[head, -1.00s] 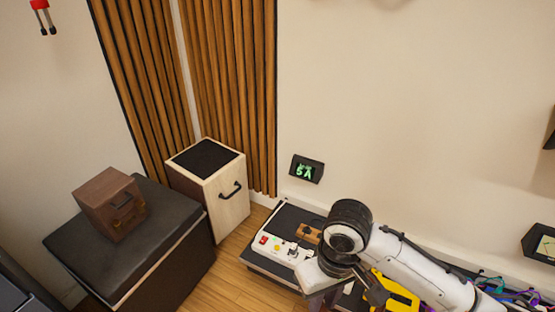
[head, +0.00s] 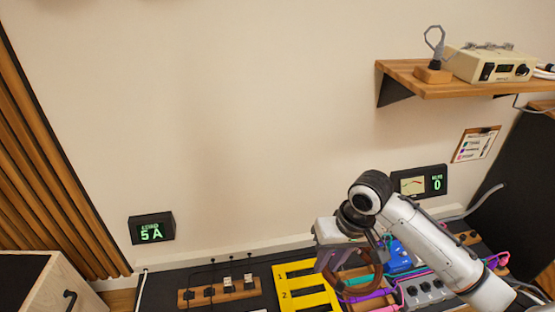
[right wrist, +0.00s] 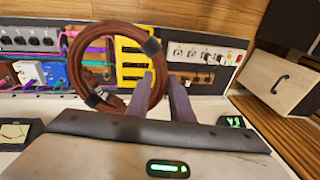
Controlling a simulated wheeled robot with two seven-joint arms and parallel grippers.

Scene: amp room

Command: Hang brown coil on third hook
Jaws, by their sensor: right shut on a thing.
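My right gripper (head: 346,262) is shut on the brown coil (head: 381,270), which hangs as a ring below the hand in the head view. In the right wrist view the coil (right wrist: 72,62) is a thick brown ring with dark bands. Its near side lies at the fingertips of the gripper (right wrist: 164,86), and most of the ring extends left of them. No hook can be made out in either view. My left gripper is not in view.
A yellow slotted rack (head: 305,283) marked 1 and 2 lies beside the coil on a dark board with cables and a blue box (head: 398,257). A wooden shelf (head: 440,84) holds a beige device (head: 495,66). The wall between shelf and 5A display (head: 151,231) is bare.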

